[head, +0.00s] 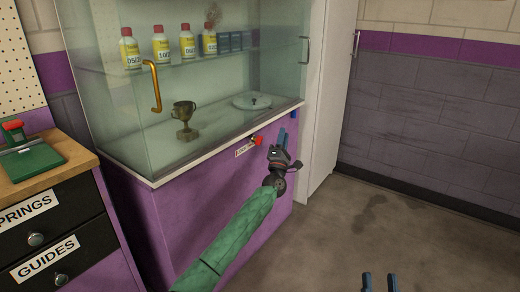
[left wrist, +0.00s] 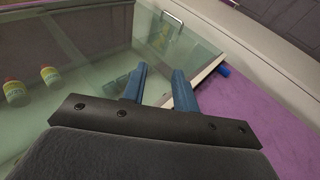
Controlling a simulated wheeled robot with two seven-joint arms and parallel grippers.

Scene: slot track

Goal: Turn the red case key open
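The red case key (head: 258,140) sits on the purple front of the display case, just below the pale counter edge, beside a small white label (head: 243,150). My left gripper (head: 288,138) is just right of the key in the head view, apart from it. The left wrist view shows its two blue fingers (left wrist: 160,78) spread with nothing between them, so it is open. The red key does not show in the left wrist view. My right gripper (head: 379,282) is low at the bottom edge, its two fingers apart and empty.
The glass case (head: 120,110) holds several bottles, a trophy cup (head: 184,118) and a round pale disc (head: 252,102). A brass handle (head: 153,87) is on its glass. A drawer cabinet (head: 60,235) stands at left. The floor (head: 400,220) at right is clear.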

